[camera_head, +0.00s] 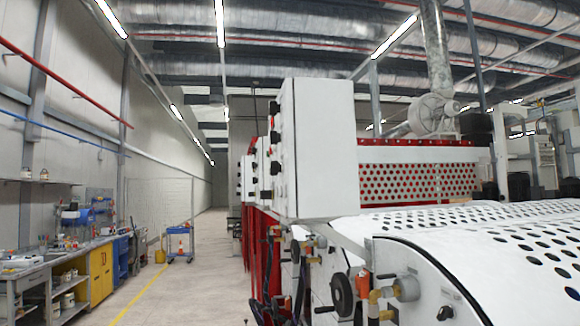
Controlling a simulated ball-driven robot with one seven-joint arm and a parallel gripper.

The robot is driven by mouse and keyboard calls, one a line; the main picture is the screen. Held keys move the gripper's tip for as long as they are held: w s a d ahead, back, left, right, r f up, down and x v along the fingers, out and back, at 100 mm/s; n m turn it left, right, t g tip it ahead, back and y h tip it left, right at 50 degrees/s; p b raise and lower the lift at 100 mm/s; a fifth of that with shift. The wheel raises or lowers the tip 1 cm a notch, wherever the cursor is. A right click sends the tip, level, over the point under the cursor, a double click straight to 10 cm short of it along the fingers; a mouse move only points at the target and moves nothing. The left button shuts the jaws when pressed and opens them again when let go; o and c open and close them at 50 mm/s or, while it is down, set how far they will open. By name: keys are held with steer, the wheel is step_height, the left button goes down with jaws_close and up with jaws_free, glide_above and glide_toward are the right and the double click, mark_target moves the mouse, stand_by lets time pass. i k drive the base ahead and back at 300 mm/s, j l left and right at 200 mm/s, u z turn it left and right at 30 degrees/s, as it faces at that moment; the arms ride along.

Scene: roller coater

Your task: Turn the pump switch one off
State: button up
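A white control box (322,150) stands at the centre, seen from its side. Its narrow left face carries several dark knobs or switches (275,137), seen almost edge-on. Smaller white control boxes (247,178) with more dark knobs stand behind it, farther down the row. I cannot tell which of these is pump switch one, and no labels or switch positions are readable. My gripper is not in view.
The white perforated machine cover (470,235) fills the right, with a black handwheel (343,293) and brass valve fittings (376,300) below the box. A workbench (60,275) lines the left wall. A blue trolley (180,243) stands in the distance. The aisle floor (190,290) is clear.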

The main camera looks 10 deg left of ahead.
mark_target(276, 168)
steer(key=i+j+z, duration=0.25)
steer(key=z, duration=0.2)
steer(key=i+j+z, duration=0.2)
steer(key=j+z, duration=0.2)
steer(key=i+j+z, duration=0.1)
steer(key=j, duration=0.35)
steer(key=i+j+z, duration=0.1)
steer(key=j, duration=0.4)
steer(key=i+j+z, duration=0.1)
steer(key=i+j, duration=0.15)
steer(key=j, duration=0.25)
steer(key=i+j, duration=0.1)
steer(key=j, duration=0.4)
steer(key=i+j+z, duration=0.15)
steer(key=j, duration=0.35)
